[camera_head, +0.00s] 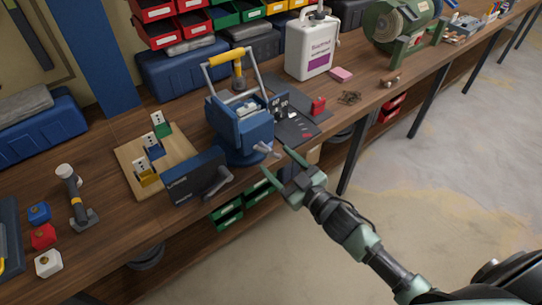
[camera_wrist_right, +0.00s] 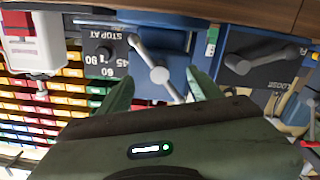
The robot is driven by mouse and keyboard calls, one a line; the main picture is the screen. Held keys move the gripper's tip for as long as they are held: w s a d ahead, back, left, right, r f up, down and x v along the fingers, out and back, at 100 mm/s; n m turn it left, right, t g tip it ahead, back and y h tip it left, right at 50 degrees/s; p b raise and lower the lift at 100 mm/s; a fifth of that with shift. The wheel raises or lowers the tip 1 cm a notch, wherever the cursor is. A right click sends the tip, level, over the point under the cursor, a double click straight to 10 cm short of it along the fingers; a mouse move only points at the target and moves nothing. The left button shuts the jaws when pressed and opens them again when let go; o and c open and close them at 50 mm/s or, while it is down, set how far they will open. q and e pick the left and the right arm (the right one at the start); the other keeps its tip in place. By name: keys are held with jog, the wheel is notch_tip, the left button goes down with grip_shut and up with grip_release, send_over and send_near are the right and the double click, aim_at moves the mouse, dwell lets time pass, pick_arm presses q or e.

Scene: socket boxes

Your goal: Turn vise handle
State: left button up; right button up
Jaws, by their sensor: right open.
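The blue vise (camera_head: 240,128) stands at the bench's front edge. Its grey bar handle (camera_head: 266,149) sticks out at the front, and in the right wrist view the handle (camera_wrist_right: 158,72) shows as a silver bar with a round hub. My right gripper (camera_head: 277,162) is open just in front of the handle. In the wrist view the hub and lower bar appear between its fingertips (camera_wrist_right: 160,80); I see no clear contact. A dark dial plate (camera_wrist_right: 104,60) marked "STOP AT" is beside the handle. My left gripper is not in view.
A dark panel with a grey lever (camera_head: 198,180) stands left of the vise, and its lever (camera_wrist_right: 262,56) shows at right in the wrist view. A wooden board (camera_head: 133,165) holds small coloured blocks. Green and red bins (camera_head: 230,213) sit below the bench. Open floor lies in front.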

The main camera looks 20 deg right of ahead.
aim_at(269, 153)
jog(key=shift+v, duration=1.9)
jog(key=shift+w+r+n, duration=0.15)
jog(key=shift+r+n, duration=0.05)
jog(key=shift+n, duration=0.2)
jog(key=c, duration=0.4)
jog(key=w+a+n+y+p, duration=0.1)
jog(key=w+n, duration=0.1)
jog(key=w+a+n+g+y+p, duration=0.1)
jog(key=w+n, duration=0.1)
jog(key=w, duration=0.1)
jog(key=w+a+n+g+y+p, duration=0.1)
jog(key=w+n+y+p, duration=0.1)
jog(key=n, duration=0.1)
jog(key=shift+w+a+r, duration=0.25)
jog(key=shift+a+r, duration=0.1)
jog(key=shift+c, duration=0.2)
grip_shut()
